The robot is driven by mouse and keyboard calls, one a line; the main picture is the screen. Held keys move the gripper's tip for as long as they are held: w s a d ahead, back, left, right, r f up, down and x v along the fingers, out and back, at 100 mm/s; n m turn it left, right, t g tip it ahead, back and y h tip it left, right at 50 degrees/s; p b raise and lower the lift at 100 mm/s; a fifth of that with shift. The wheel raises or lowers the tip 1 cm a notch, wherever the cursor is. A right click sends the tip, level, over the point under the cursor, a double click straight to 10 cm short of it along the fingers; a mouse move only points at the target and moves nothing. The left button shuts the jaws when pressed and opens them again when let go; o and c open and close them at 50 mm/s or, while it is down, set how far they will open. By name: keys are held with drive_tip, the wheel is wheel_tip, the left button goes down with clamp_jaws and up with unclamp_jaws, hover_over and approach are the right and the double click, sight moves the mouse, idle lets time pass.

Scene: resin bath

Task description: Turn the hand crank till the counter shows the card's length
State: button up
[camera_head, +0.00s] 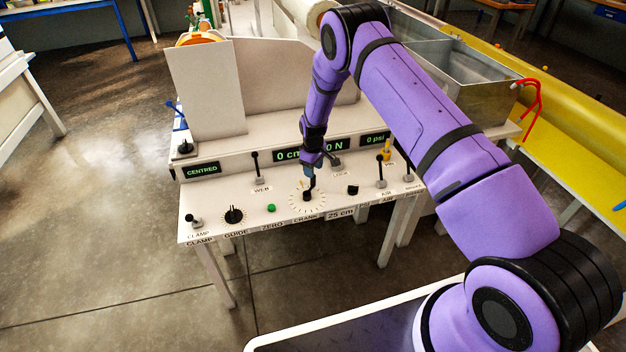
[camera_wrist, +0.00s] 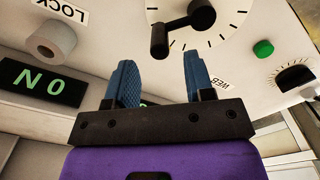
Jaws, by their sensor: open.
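The hand crank (camera_wrist: 183,30) is a black arm with a knob on a white dial with tick marks. In the head view the dial (camera_head: 307,203) sits mid-panel above the CRANK label. My gripper (camera_wrist: 158,82) has blue fingers, open and empty, pointing at the crank with the knob just beyond and between the tips. In the head view my gripper (camera_head: 312,172) hangs over the dial and partly hides the crank. The counter (camera_head: 290,155) shows "0 cm" in green. The card (camera_head: 340,214) reads "25 cm" on the panel's front edge.
Near the crank are a green ZERO button (camera_head: 271,208), a black GUIDE knob (camera_head: 234,215), a CLAMP lever (camera_head: 194,220) and a WEB lever (camera_head: 258,170). AIR levers (camera_head: 380,172) stand to the right. A grey LOCK knob (camera_wrist: 50,40) is close to my left finger.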

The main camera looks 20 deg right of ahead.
sight(313, 184)
wheel_tip(313, 184, down, 6)
drive_tip(key=shift+r, duration=0.1)
idle(0.4)
clamp_jaws()
